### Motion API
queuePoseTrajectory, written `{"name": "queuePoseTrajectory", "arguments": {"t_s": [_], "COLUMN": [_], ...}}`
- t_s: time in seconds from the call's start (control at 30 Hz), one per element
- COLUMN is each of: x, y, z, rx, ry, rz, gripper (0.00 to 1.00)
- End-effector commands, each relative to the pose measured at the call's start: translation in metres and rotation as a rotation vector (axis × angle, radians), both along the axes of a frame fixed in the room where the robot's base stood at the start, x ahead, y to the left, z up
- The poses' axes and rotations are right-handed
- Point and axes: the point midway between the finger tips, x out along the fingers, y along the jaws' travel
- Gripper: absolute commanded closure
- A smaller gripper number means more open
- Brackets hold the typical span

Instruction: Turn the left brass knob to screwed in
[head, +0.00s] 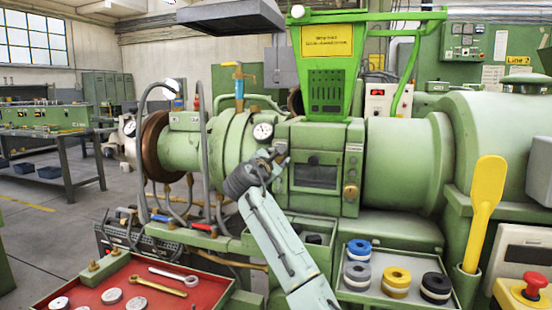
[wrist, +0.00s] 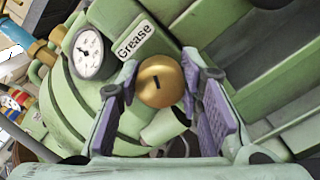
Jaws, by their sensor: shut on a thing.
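The left brass knob (wrist: 160,80) shows in the wrist view as a round gold face with a short dark slot, sitting between the fingertips. My gripper (wrist: 161,84) is shut on it, with one purple-padded finger on each side. In the head view my gripper (head: 272,162) reaches the left side of the green extruder's boxy middle housing (head: 318,205). The knob is hidden there behind the gripper.
A pressure gauge (wrist: 88,53) and a "Grease" label (wrist: 133,40) are close to the fingers. Grey hoses (head: 206,150) hang left of my arm. A tray (head: 388,300) of coloured rolls and a red tray (head: 125,285) with tools stand in front.

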Motion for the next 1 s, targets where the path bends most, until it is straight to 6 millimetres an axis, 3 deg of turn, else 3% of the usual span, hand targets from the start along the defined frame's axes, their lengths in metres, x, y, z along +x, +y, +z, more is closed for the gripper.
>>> {"name": "queuePoseTrajectory", "arguments": {"t_s": [1.0], "x": [0.0002], "y": [0.0005], "z": [-0.0046], "rx": [0.922], "ry": [-0.296], "rz": [0.001], "gripper": [0.95]}}
